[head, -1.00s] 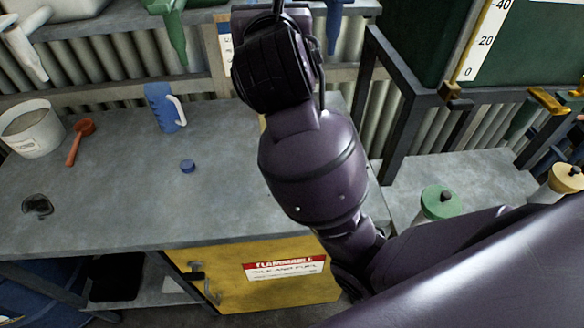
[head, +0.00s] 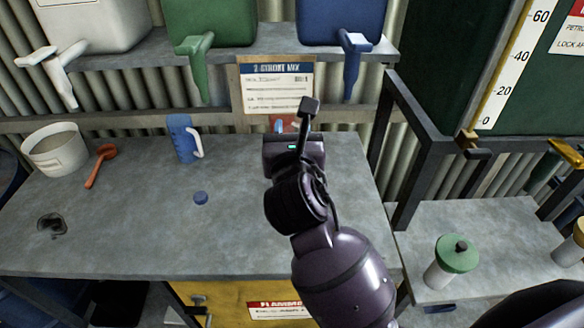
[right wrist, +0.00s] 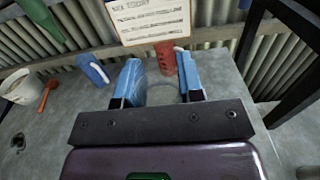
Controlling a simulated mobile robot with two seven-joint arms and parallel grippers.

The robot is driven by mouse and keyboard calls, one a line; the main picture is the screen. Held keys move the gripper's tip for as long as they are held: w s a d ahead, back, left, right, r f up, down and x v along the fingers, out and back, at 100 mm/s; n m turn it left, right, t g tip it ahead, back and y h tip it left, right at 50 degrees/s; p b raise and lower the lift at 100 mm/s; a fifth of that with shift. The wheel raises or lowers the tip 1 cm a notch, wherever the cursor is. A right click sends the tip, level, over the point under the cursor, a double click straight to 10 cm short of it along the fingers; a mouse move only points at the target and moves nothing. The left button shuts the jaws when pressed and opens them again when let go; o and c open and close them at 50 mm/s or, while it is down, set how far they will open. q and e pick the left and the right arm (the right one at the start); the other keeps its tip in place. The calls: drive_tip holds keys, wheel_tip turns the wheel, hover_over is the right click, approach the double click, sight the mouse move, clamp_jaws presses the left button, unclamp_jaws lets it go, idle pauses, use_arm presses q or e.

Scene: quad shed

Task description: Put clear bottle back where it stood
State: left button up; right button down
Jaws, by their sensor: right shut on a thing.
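My right gripper (right wrist: 160,78) has its two blue fingers on either side of the clear bottle (right wrist: 161,92), a faint see-through shape in the right wrist view. It is shut on the bottle. In the head view my right gripper (head: 293,140) is over the back right of the grey bench (head: 130,225), and its body hides the bottle. I cannot tell whether the bottle's base touches the bench. My left gripper is not in view.
A red vessel (right wrist: 166,58) stands just beyond the bottle, below a paper sign (head: 277,84). A dark metal frame (head: 405,150) stands right.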

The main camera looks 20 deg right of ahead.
wheel_tip(320, 180, down, 4)
drive_tip(key=shift+f, duration=0.1)
use_arm(q)
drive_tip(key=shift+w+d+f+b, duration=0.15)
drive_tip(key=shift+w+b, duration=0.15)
drive_tip(key=shift+b, duration=0.35)
use_arm(e)
drive_tip(key=shift+f, duration=2.4)
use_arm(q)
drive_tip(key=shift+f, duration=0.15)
use_arm(e)
drive_tip(key=c, duration=0.8)
unclamp_jaws()
drive_tip(key=shift+o, duration=0.2)
use_arm(q)
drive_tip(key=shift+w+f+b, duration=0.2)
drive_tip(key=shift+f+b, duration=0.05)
drive_tip(key=shift+b, duration=0.4)
use_arm(e)
drive_tip(key=v, duration=1.2)
drive_tip(key=shift+s, duration=0.1)
